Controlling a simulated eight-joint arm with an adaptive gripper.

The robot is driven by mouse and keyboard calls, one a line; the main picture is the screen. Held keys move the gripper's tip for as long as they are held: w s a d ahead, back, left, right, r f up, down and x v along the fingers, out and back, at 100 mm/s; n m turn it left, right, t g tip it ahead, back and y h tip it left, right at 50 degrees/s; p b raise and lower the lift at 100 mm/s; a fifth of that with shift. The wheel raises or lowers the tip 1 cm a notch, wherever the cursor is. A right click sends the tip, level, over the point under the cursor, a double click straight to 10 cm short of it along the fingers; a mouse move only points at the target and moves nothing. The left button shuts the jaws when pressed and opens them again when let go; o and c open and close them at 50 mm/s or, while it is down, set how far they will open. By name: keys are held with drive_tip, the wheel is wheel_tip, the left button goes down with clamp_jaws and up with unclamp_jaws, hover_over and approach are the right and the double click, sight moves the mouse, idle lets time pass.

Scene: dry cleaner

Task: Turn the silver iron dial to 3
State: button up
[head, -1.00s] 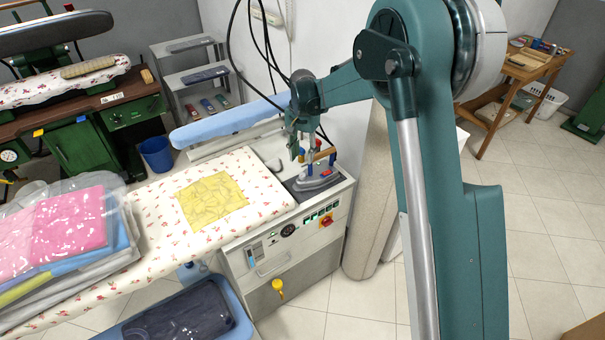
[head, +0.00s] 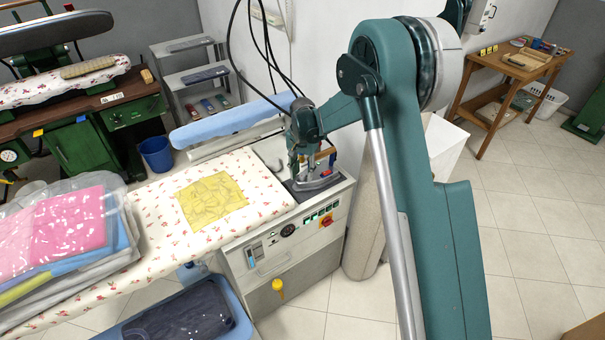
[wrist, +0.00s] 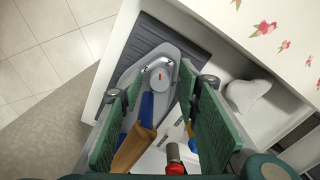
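The silver iron (head: 322,181) rests on a dark ribbed pad at the right end of the ironing table. It has a wooden handle (wrist: 134,148) and a blue bracket. In the wrist view its pale round dial (wrist: 155,92) sits on the silver body, with a short red mark on it. I see no contact with the dial. In the head view my gripper (head: 303,168) partly hides the iron.
A red-capped fitting (wrist: 173,152) stands beside the handle, close between my fingers. Black cables (head: 262,60) hang behind. The flowered ironing board (head: 150,215) with a yellow cloth (head: 212,203) lies to the left. The control panel (head: 290,230) is on the cabinet front below.

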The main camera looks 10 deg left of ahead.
drive_tip(key=c, duration=0.9)
drive_tip(key=shift+m+b, duration=0.85)
drive_tip(key=shift+m, duration=0.35)
drive_tip(key=shift+m+b, duration=0.45)
drive_tip(key=shift+m, duration=0.75)
